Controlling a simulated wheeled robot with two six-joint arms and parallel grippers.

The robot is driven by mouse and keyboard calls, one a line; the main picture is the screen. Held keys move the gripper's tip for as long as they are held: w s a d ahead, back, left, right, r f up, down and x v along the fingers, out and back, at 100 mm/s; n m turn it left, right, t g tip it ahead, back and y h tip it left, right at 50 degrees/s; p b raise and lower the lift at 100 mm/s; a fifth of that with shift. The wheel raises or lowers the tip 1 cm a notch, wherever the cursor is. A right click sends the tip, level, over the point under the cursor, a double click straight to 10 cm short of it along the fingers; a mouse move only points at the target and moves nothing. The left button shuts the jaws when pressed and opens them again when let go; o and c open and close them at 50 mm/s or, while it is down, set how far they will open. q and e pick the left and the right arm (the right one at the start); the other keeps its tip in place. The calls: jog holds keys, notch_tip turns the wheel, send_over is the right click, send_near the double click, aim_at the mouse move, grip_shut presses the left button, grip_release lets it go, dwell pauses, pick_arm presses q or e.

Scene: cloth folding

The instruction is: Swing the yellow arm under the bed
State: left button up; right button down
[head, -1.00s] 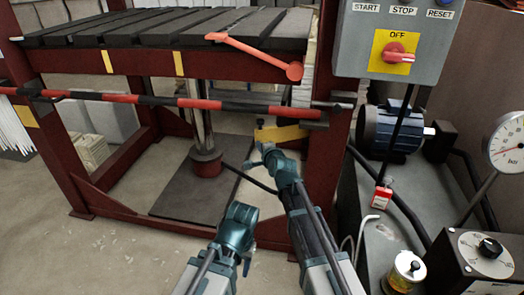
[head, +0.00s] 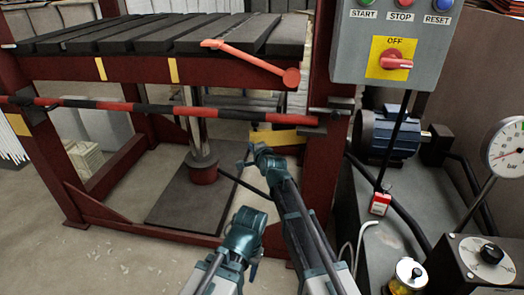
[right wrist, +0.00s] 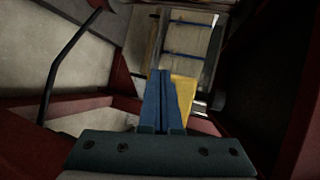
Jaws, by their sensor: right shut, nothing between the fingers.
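The yellow arm (head: 278,138) is a short flat plate below the dark slatted bed (head: 150,33), near the front right post of the dark red frame. In the right wrist view the yellow arm (right wrist: 184,98) shows right of and behind the fingers. My right gripper (head: 246,160) is just below and left of the yellow arm in the head view. Its blue fingers (right wrist: 163,76) are shut with nothing between them; I cannot tell whether they touch the plate. My left gripper (head: 250,264) is low in front of the frame, its jaws unclear.
A red-and-black striped bar (head: 160,109) crosses the frame front above the yellow arm. A red lever (head: 250,60) is at the bed's edge. A cylinder (head: 203,165) stands beneath the bed. A control box (head: 350,70), motor (head: 388,135) and gauge (head: 505,145) are at the right.

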pick_arm(q)
jog(key=shift+d, duration=0.1)
pick_arm(e)
jog(key=w+a, duration=0.1)
jog(key=w, duration=0.6)
jog(key=shift+a, duration=0.25)
jog(key=shift+s, duration=0.1)
pick_arm(q)
jog(key=r+p, duration=0.1)
jog(key=a+r+p, duration=0.1)
jog(key=r+p, duration=0.1)
jog(key=shift+s+a, duration=0.35)
jog(key=shift+a, duration=0.05)
pick_arm(e)
jog(key=s+a+r, duration=0.1)
jog(key=s+r, duration=0.2)
jog(key=s, duration=1)
jog(key=shift+a, duration=0.25)
